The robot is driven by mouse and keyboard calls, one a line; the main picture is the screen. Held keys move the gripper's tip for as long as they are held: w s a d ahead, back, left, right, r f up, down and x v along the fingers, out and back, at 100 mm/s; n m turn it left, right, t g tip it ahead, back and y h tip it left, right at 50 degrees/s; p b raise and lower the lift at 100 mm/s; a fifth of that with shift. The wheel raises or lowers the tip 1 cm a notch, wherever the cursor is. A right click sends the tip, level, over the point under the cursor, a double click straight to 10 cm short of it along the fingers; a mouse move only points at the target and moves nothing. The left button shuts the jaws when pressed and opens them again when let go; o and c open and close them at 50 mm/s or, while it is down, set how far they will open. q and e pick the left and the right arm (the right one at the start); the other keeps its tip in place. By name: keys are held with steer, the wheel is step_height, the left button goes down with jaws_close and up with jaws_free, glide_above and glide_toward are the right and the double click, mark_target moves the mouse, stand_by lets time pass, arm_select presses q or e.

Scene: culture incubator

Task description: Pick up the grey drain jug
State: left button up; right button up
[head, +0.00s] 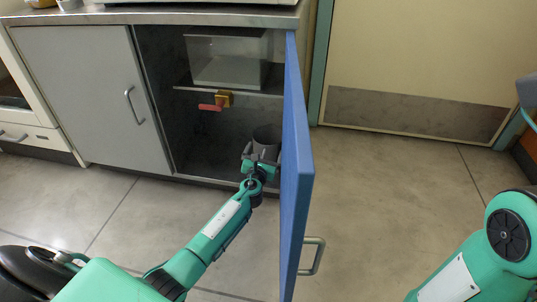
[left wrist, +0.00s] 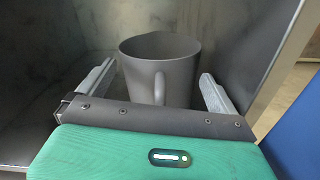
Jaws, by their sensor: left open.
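The grey drain jug (head: 267,134) stands upright on the floor of the open cabinet, at its right side near the blue door. In the left wrist view the jug (left wrist: 175,65) is open at the top, with its handle facing my gripper. My left gripper (head: 260,158) is at the cabinet's front opening, in front of the jug. In the left wrist view its open fingers (left wrist: 158,82) lie to the left and right of the jug, with gaps visible; contact is not seen. My right gripper is out of view.
The open blue door (head: 293,170) stands just right of my left arm, its handle (head: 313,256) facing right. Above the jug, a shelf holds a clear tank (head: 228,60); a red-handled valve (head: 213,104) juts out below it. The closed grey door (head: 85,95) is left.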

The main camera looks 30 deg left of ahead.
arm_select(q)
steer(key=shift+w, duration=0.1)
steer(key=shift+c, duration=0.3)
jaws_close()
steer(key=shift+r, duration=0.1)
